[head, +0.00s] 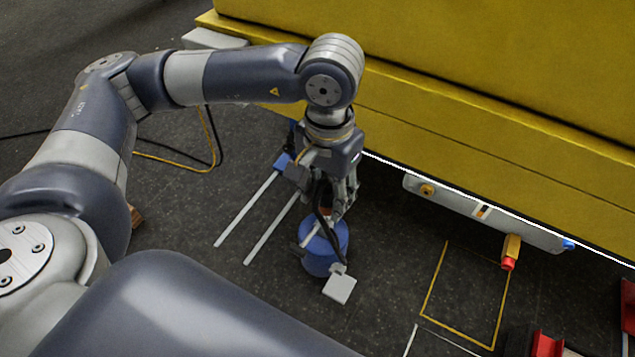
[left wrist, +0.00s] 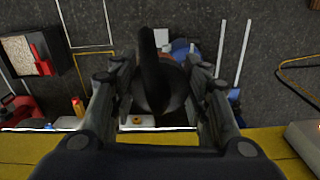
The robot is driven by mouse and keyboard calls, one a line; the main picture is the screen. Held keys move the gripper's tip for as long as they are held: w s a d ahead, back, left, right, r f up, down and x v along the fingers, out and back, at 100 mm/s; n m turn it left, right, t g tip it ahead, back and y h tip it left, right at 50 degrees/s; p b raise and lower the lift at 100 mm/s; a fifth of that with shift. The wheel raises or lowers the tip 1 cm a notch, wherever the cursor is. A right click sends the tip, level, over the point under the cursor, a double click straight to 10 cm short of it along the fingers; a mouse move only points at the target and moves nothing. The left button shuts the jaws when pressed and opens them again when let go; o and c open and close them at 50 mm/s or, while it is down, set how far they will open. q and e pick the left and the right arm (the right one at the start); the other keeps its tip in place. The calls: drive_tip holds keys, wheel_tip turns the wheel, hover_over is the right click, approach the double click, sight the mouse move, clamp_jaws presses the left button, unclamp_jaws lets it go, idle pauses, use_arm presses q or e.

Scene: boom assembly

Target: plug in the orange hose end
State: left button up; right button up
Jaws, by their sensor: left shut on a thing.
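My left gripper (head: 338,205) is shut on a dark hose end, low beside the yellow machine. In the left wrist view the hose end (left wrist: 160,92) lies between the fingers as a dark brownish cylinder with a black hose on it; whether it is orange is hard to tell. A pale panel (head: 460,208) under the machine's edge bears a yellow-orange round socket (head: 427,190), an orange fitting with a red tip (head: 510,250) and a blue fitting (head: 568,244). The held end is apart from the panel, left of it in the head view. My right gripper is not in view.
A blue drum (head: 325,258) stands just below the gripper, with a white block (head: 340,287) beside it. White rods (head: 247,208) lie to the left. An orange-yellow cable (head: 212,140) lies behind. Floor inside the yellow outline (head: 445,268) is clear. Red objects (head: 545,345) stand at right.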

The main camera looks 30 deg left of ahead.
use_arm(q)
drive_tip(key=w+d+r+m, duration=0.3)
drive_tip(key=d+r+m, duration=0.3)
drive_tip(key=d+r, duration=0.2)
drive_tip(key=shift+d, duration=1.15)
drive_tip(key=shift+w, duration=0.1)
drive_tip(key=w+d+f+m, duration=0.4)
drive_tip(key=f, duration=0.1)
drive_tip(key=shift+m, duration=0.4)
drive_tip(key=s+a+r+n, duration=0.6)
drive_tip(key=a+r+n, duration=0.2)
drive_tip(key=r, duration=0.2)
